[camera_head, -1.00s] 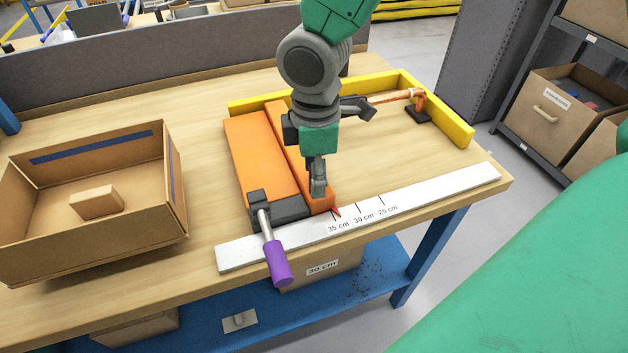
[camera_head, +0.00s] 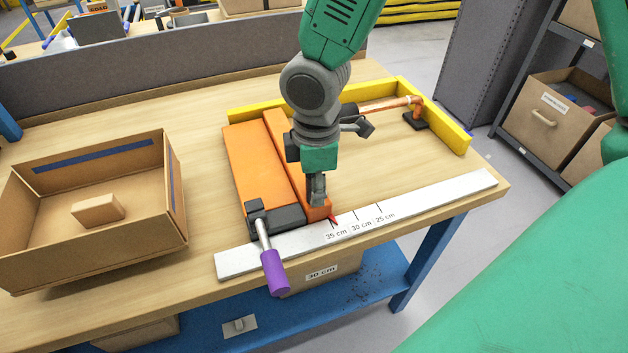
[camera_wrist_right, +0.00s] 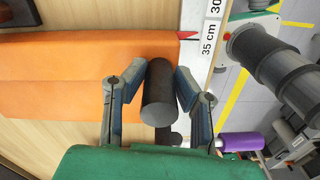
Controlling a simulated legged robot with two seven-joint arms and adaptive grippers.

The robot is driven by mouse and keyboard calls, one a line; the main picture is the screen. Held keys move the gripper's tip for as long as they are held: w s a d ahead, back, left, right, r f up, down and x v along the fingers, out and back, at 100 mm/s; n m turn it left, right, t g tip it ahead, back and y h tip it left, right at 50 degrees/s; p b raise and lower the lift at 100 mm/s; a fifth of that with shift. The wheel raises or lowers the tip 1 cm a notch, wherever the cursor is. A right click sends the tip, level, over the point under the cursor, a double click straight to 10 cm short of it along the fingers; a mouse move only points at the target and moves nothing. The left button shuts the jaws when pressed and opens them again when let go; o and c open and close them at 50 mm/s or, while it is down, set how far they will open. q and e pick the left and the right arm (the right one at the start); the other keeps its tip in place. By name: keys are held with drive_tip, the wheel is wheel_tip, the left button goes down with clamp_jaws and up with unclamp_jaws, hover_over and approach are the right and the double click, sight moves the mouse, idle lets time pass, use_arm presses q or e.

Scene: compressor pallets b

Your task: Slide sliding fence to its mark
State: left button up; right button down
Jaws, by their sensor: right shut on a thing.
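The sliding fence (camera_head: 286,146) is a long orange bar lying beside a wider orange block (camera_head: 258,165) on the workbench. Its red pointer (camera_head: 334,218) is at the 35 cm line of the white ruler (camera_head: 430,202); the pointer also shows in the wrist view (camera_wrist_right: 187,35). The 30 cm and 25 cm lines lie to the right. My right gripper (camera_head: 317,198) is at the fence's front end. In the wrist view its fingers (camera_wrist_right: 158,95) are shut on a dark round knob (camera_wrist_right: 158,92) by the orange fence. My left gripper is not in view.
A purple-handled lever (camera_head: 274,272) juts over the front edge at a dark clamp (camera_head: 280,217). A cardboard box (camera_head: 90,240) is at left.

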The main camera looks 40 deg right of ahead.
drive_tip(key=shift+w+r, duration=0.1)
drive_tip(key=shift+w, duration=0.05)
drive_tip(key=c, duration=1.3)
unclamp_jaws()
drive_tip(key=shift+c, duration=0.2)
drive_tip(key=shift+o, duration=0.2)
drive_tip(key=shift+d, duration=0.1)
wheel_tip(320, 180, up, 12)
drive_tip(key=shift+f, duration=0.1)
